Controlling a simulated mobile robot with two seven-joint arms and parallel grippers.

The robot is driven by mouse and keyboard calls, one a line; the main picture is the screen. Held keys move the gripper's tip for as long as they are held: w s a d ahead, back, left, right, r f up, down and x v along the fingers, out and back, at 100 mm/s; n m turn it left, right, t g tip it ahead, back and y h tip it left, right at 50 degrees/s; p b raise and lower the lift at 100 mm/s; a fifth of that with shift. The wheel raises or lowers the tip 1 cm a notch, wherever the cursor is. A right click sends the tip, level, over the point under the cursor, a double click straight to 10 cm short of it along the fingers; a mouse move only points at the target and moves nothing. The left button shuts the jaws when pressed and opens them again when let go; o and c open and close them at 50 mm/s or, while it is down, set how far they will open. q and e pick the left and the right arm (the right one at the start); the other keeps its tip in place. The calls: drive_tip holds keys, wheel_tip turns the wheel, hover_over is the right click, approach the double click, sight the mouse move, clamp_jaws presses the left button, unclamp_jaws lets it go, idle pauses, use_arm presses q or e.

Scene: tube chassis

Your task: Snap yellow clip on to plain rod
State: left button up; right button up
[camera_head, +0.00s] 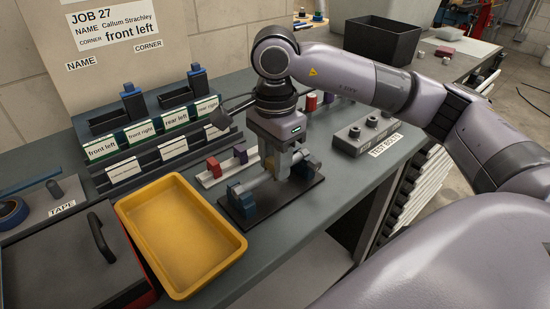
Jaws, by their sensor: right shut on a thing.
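My right gripper (284,170) points down over a dark base plate (283,207) on the bench. A pale grey rod (261,184) lies level above this plate, borne by blue holders (240,200). The fingers are at the rod's middle and hide part of it. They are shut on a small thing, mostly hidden. A small yellowish patch beside the fingers looks like the yellow clip (313,163). I cannot tell whether it touches the rod or sits around it. My left gripper is out of view.
An empty yellow tray (180,235) lies left of the plate. A white strip with red and purple blocks (213,167) lies just behind. A grey test box (365,133) stands to the right. Labelled racks (140,135) stand at the back left. The bench's front edge is close.

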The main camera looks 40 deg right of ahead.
drive_tip(key=o, duration=1.1)
drive_tip(key=shift+c, duration=0.2)
drive_tip(key=shift+r, duration=3.6)
